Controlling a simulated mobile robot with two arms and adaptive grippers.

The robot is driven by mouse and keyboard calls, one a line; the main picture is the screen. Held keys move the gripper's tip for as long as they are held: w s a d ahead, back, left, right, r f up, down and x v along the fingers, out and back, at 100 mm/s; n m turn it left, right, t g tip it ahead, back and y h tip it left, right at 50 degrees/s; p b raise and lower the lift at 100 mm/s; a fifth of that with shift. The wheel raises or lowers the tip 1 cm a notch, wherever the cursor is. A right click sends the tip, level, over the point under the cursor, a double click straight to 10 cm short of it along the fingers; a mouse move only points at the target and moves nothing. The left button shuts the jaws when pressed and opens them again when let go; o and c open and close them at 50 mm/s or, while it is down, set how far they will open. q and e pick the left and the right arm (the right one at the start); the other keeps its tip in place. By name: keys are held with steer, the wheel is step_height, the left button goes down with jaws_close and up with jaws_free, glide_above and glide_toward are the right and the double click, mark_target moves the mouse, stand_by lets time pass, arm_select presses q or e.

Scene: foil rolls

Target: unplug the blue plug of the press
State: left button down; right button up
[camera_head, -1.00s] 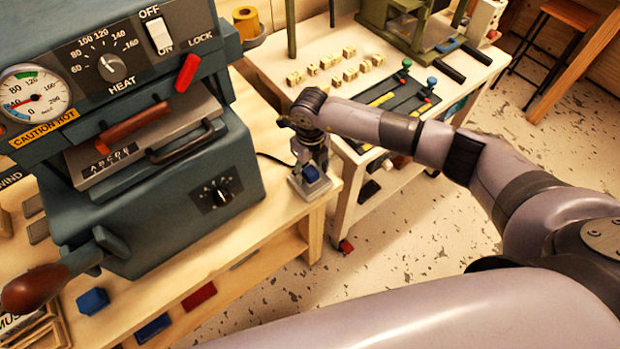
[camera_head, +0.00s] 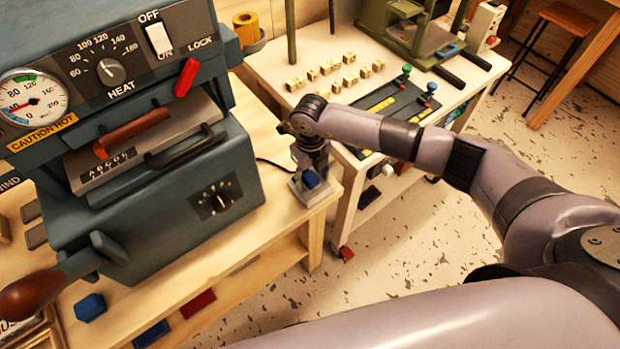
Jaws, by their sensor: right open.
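The blue plug (camera_head: 310,179) sits in a small grey socket box (camera_head: 315,193) at the right corner of the wooden bench. My right gripper (camera_head: 310,167) points down directly above the plug, its fingertips close to the plug's top. It is open; whether the fingers touch the plug I cannot tell. The gripper hides part of the plug and the back of the box. The teal press (camera_head: 150,230) stands left of the box on the same bench. A black cable (camera_head: 271,162) runs between the press and the box. My left gripper is out of view.
A blue block (camera_head: 90,307) lies on the bench in front of the press. The press's brown-handled lever (camera_head: 35,295) sticks out at the lower left. A white table (camera_head: 350,50) with letter blocks and tools stands behind my right arm. Bare floor lies right of the bench.

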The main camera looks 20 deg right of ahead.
mark_target(310, 176)
stand_by(0.3)
steer(key=shift+c, duration=0.5)
jaws_close()
steer(key=shift+r, duration=0.1)
stand_by(0.4)
steer(key=shift+r+p, duration=1.95)
steer(key=shift+r, duration=0.95)
